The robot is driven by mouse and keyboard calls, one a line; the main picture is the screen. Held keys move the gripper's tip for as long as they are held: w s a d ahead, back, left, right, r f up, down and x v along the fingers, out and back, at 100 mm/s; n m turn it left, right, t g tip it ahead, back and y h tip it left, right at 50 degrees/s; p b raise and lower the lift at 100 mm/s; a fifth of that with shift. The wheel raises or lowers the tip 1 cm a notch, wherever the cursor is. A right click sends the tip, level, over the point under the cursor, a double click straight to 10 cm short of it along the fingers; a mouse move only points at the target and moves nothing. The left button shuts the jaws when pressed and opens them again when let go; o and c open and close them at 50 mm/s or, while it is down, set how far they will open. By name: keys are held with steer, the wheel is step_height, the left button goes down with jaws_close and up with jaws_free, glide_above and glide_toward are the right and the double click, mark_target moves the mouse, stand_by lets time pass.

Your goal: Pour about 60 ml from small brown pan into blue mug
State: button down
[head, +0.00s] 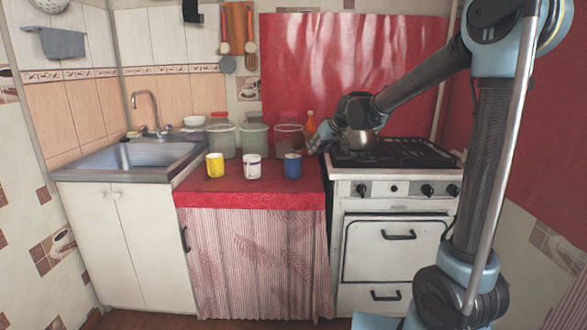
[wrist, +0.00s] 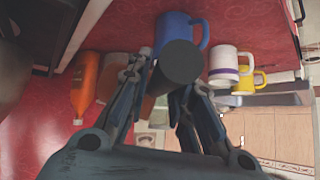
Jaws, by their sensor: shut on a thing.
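The blue mug (head: 292,166) stands upright on the red counter, at the right end of a row of mugs. It also shows in the wrist view (wrist: 172,28), partly behind a dark round handle end (wrist: 181,62). My gripper (head: 320,138) is over the counter's right edge by the stove, behind and to the right of the blue mug and apart from it. In the wrist view its fingers (wrist: 172,80) are shut on the dark handle. The small brown pan (head: 362,137) shows partly beside the gripper above the stove; its contents are hidden.
A white mug (head: 252,167) and a yellow mug (head: 215,165) stand left of the blue mug. Glass jars (head: 254,138) and an orange bottle (head: 311,122) stand behind. The stove (head: 395,155) is right, the sink (head: 150,155) left. The counter front is clear.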

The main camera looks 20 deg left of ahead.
steer(key=shift+s+a+f+t+p, duration=0.3)
steer(key=shift+s+a+f+p, duration=0.05)
steer(key=shift+s+f+p, duration=0.15)
stand_by(0.7)
steer(key=shift+n+h, duration=0.3)
